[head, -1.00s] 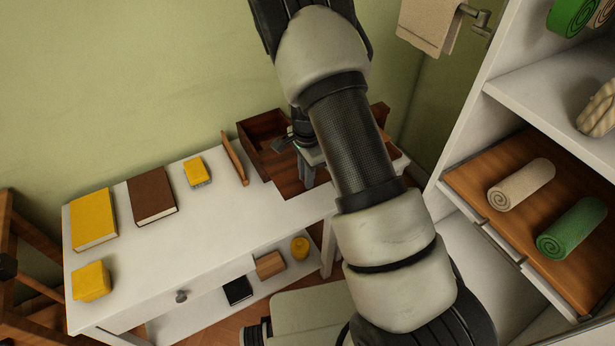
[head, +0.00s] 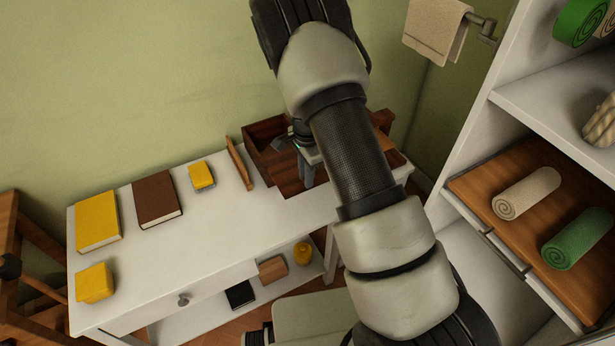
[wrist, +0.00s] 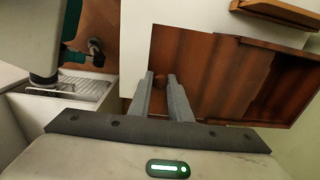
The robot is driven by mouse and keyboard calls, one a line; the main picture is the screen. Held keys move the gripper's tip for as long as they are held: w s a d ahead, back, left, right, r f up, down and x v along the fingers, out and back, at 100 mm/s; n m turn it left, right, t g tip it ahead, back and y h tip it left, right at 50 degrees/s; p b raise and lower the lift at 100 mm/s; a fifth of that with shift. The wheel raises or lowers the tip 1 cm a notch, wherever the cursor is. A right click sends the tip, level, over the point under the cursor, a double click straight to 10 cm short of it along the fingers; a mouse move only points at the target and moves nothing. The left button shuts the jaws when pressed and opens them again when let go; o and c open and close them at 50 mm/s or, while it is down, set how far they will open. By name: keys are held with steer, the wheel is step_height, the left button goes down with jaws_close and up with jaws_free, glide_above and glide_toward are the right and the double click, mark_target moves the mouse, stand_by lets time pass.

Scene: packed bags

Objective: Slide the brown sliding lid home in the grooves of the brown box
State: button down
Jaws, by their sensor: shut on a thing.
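The brown box (head: 262,133) stands at the right end of the white table, its dark inside partly uncovered. The brown sliding lid (head: 290,184) is a flat reddish-brown panel at the near side of the box. In the wrist view the lid (wrist: 205,45) lies flat beside the box rim (wrist: 285,48), with a small round mark or knob near my fingers. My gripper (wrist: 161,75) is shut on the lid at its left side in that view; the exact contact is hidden. My arm covers the right part of the box in the head view.
Further left are a yellow sponge-like block (head: 201,176), a brown book (head: 157,196) and a yellow book (head: 98,219). A white shelf (head: 520,85) rises at the right.

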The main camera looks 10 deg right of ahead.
mark_target(287, 156)
steer(key=shift+w+a, duration=0.25)
steer(key=shift+w, duration=0.45)
steer(key=shift+w+a, duration=0.2)
steer(key=shift+w, duration=0.5)
steer(key=shift+w+a, duration=0.2)
steer(key=shift+w, duration=0.4)
steer(key=shift+w+a+b, duration=0.3)
steer(key=shift+w, duration=0.7)
steer(key=shift+w+a+b, duration=0.35)
steer(key=shift+w, duration=0.65)
steer(key=shift+w+a+b, duration=0.3)
steer(key=shift+w, duration=0.7)
steer(key=shift+w+a, duration=0.1)
steer(key=shift+w, duration=0.2)
steer(key=shift+w+a+b, duration=0.3)
steer(key=shift+w+b, duration=0.2)
steer(key=shift+w, duration=0.35)
steer(key=c, duration=1.6)
jaws_free()
steer(key=shift+o, duration=0.2)
step_height(287, 156, up, 17)
steer(key=p, duration=0.2)
steer(key=shift+s+r, duration=0.2)
steer(key=shift+s, duration=0.05)
